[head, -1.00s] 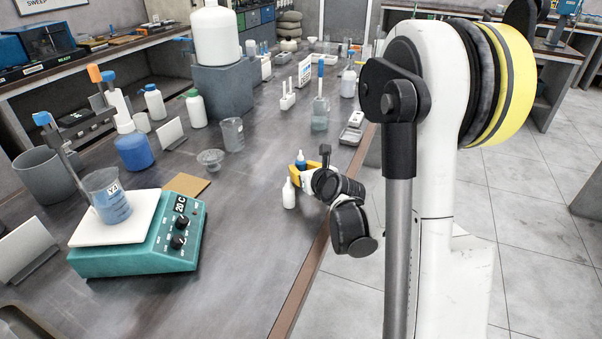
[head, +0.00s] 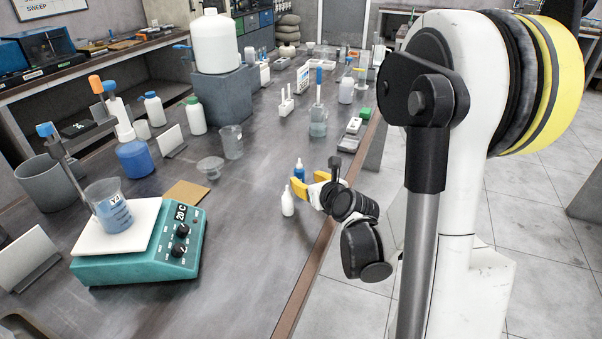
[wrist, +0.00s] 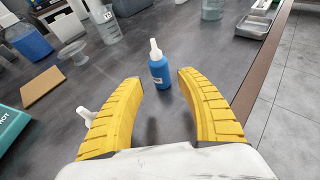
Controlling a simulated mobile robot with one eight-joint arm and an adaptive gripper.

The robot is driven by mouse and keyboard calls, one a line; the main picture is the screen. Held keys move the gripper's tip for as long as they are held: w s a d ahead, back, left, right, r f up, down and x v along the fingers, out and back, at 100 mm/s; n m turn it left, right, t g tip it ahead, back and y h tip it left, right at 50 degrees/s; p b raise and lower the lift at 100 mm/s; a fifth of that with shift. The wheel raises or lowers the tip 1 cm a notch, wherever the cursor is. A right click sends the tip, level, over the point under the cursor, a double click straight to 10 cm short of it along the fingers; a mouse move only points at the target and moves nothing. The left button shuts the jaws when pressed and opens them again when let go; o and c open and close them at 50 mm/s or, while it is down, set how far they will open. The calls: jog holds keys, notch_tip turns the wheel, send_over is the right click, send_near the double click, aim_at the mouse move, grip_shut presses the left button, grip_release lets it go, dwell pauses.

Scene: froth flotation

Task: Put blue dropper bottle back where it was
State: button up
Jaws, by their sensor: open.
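The blue dropper bottle (head: 299,170) with a white tip stands upright on the dark bench in the head view. In the wrist view the blue dropper bottle (wrist: 159,66) stands just beyond the gap between my fingertips, apart from both. My gripper (head: 307,188) has yellow fingers and is low over the bench near its right edge. In the wrist view my gripper (wrist: 160,76) is open with nothing between its fingers. A white dropper bottle (head: 287,202) stands in front and to the left of the fingers; it is partly hidden behind the left finger in the wrist view (wrist: 84,115).
A teal hotplate (head: 142,250) carries a beaker (head: 109,207) of blue liquid at the left. A tan square (head: 187,193), a small glass dish (head: 211,168) and a beaker (head: 231,142) stand left of the bottles. The bench between them is clear.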

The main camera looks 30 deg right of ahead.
jog(key=p+v, duration=0.1)
jog(key=v, duration=0.5)
jog(key=shift+s, duration=0.2)
jog(key=shift+c, duration=0.2)
dwell(1.9)
